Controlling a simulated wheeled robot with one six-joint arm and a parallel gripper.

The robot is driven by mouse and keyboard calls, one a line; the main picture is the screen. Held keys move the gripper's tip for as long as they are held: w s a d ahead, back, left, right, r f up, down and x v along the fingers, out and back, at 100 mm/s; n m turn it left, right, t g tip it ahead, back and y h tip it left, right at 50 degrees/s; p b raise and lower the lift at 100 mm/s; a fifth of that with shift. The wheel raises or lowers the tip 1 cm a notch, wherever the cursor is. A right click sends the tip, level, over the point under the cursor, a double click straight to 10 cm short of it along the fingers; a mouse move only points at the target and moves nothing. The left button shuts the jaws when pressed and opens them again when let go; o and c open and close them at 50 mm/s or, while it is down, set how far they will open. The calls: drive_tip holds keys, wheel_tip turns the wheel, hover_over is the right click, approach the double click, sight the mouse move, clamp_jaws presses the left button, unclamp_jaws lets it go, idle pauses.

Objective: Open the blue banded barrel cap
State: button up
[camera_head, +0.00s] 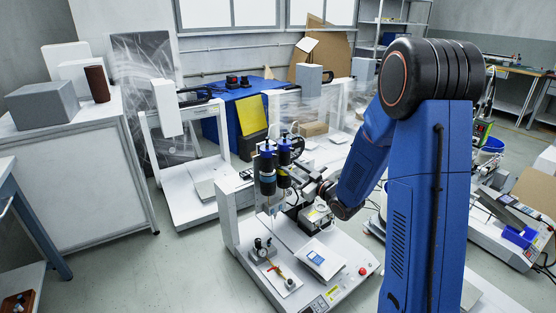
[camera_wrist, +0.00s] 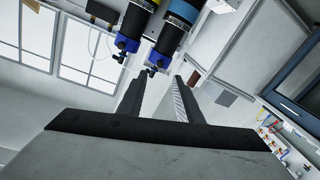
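My gripper (camera_wrist: 157,80) is open and empty, with a clear gap between the fingers. In the head view my gripper (camera_head: 292,172) is beside the barrels, partly hidden.
A second white machine (camera_head: 190,207) stands behind left. A white cabinet (camera_head: 80,170) with boxes is at left. My blue arm covers the right side.

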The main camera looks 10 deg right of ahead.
sight(276, 157)
drive_tip(key=x, duration=1)
drive_tip(key=shift+w, duration=0.15)
clamp_jaws()
